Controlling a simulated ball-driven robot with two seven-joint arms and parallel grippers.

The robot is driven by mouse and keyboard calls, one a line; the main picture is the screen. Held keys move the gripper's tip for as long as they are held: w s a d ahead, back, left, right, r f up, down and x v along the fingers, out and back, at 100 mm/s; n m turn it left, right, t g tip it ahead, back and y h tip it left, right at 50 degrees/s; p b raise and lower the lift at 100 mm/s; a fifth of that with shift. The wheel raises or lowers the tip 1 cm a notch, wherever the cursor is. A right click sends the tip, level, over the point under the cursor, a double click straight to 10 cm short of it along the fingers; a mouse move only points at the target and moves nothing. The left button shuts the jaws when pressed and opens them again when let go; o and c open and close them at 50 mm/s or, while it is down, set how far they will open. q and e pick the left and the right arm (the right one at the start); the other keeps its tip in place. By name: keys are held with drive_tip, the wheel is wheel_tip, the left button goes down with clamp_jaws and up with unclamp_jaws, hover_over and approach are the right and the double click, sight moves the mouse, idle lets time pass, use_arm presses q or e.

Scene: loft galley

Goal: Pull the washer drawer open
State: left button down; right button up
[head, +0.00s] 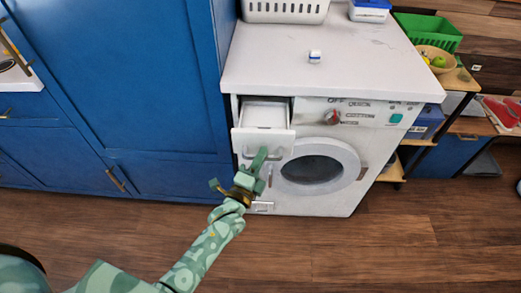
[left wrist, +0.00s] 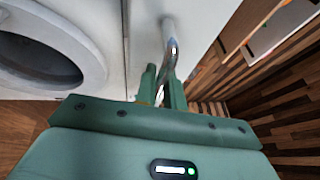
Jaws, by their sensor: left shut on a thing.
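The white washer (head: 330,205) stands right of the blue cabinets in the head view. Its drawer (head: 263,140), at the upper left of its front, is pulled out, and the inside of its tray shows from above. My left gripper (head: 259,160) is at the drawer's front. In the left wrist view, the fingers of my left gripper (left wrist: 164,88) are shut on the metal drawer handle (left wrist: 170,42). The fingers partly hide the handle. My right gripper is in neither view.
The round washer door (head: 318,167) is shut, just right of my gripper. A white basket (head: 286,11) and a small white and blue item (head: 315,56) are on the washer top. Blue cabinets (head: 120,80) stand close on the left. The wooden floor (head: 310,245) in front is clear.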

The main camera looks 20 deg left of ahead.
use_arm(q)
drive_tip(key=c, duration=1.8)
unclamp_jaws()
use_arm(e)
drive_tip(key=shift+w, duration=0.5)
